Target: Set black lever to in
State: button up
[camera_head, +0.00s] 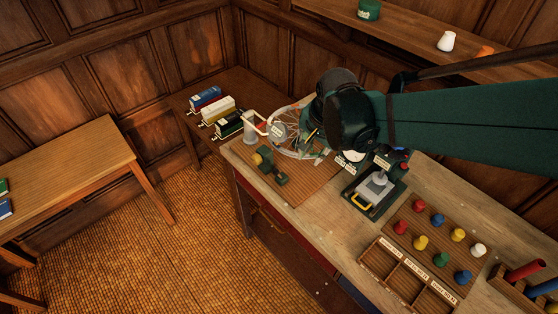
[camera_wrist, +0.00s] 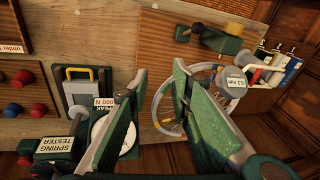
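My gripper (camera_wrist: 159,72) is open and empty in the wrist view, with a clear gap between its two green fingers. In the head view its dark wrist (camera_head: 345,110) hangs over the back of the bench and hides part of what lies below. A spoked wheel (camera_wrist: 160,103) on a stand lies beyond and between the fingers; its rim also shows in the head view (camera_head: 283,152). I cannot tell for sure which part is the black lever.
The spring tester (camera_wrist: 57,148) with its dial (camera_wrist: 102,134) stands close beside the fingers. Coloured knobs (camera_head: 420,243) and a divided wooden tray (camera_head: 376,260) are at the bench's front right. Several bottle-like or book-like items (camera_head: 217,112) stand on a side table. A shelf (camera_head: 400,30) runs above.

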aim_at(278, 174)
jog(key=shift+w+a+f+m+g+p, duration=0.35)
jog(key=shift+w+a+f+m+p, duration=0.25)
jog(key=shift+a+f, duration=1)
jog(key=shift+w+a+f+m+g+p, duration=0.35)
jog(key=shift+w+a+f+m, duration=0.25)
jog(key=shift+a+f, duration=1)
jog(key=shift+w+a+f+m+g+p, duration=0.3)
jog(key=shift+w+a+f+m+p, duration=0.35)
jog(key=shift+a+f, duration=0.95)
jog(key=shift+s+a+r, duration=0.1)
jog(key=shift+a+r, duration=0.15)
jog(key=shift+a, duration=0.1)
jog(key=shift+w+a+f, duration=0.1)
jog(key=shift+w+f, duration=0.05)
jog(key=shift+f, duration=1.75)
jog(key=shift+w+a+f, duration=0.1)
jog(key=shift+f, duration=1.75)
grip_shut()
